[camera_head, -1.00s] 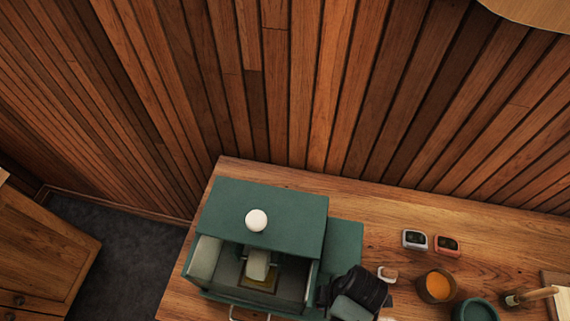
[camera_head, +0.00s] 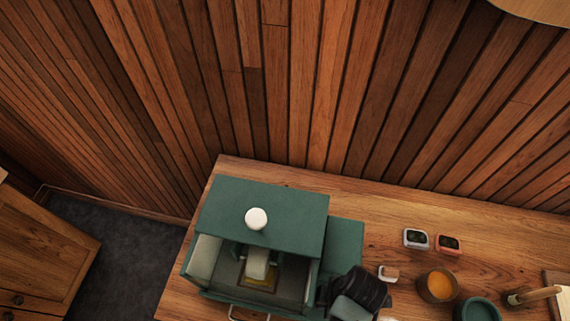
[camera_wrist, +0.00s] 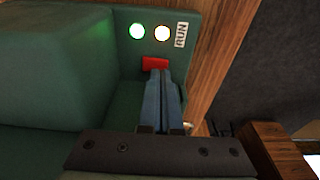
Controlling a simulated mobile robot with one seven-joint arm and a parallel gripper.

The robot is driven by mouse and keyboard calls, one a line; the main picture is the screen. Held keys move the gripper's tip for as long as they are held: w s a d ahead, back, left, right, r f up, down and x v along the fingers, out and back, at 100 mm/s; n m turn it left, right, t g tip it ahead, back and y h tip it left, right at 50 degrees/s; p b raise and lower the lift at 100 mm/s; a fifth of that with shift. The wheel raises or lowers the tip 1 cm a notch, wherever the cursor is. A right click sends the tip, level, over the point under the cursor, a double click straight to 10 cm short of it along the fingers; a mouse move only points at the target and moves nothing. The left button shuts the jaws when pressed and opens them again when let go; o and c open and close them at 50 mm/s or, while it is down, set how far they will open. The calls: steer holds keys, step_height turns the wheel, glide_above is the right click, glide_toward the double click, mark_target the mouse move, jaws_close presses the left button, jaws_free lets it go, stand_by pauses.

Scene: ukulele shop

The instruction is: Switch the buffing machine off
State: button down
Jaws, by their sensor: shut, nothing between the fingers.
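The buffing machine (camera_head: 262,215) is a green box with a white knob on top and an open front, standing at the left end of the wooden bench. In the wrist view its green panel (camera_wrist: 120,62) has a red switch (camera_wrist: 155,63), a lit green lamp (camera_wrist: 137,31), a lit whitish lamp (camera_wrist: 162,33) and a RUN label (camera_wrist: 181,35). My gripper (camera_wrist: 158,76) is shut and empty, its blue fingertips at the red switch's lower edge. They overlap it in view; I cannot tell whether they touch. In the head view my dark gripper body is at the machine's right side.
On the bench (camera_head: 400,210), right of the machine, are two small devices, one white (camera_head: 416,239) and one red (camera_head: 448,245), an orange-filled cup (camera_head: 438,285), a green bowl (camera_head: 478,309) and a wooden-handled tool (camera_head: 530,295). A slatted wall (camera_head: 300,90) stands behind.

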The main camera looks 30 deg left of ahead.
steer(key=shift+f+b, duration=0.4)
steer(key=shift+f, duration=0.2)
steer(key=shift+r, duration=0.1)
step_height(320, 180, up, 7)
steer(key=p, duration=0.7)
stand_by(0.6)
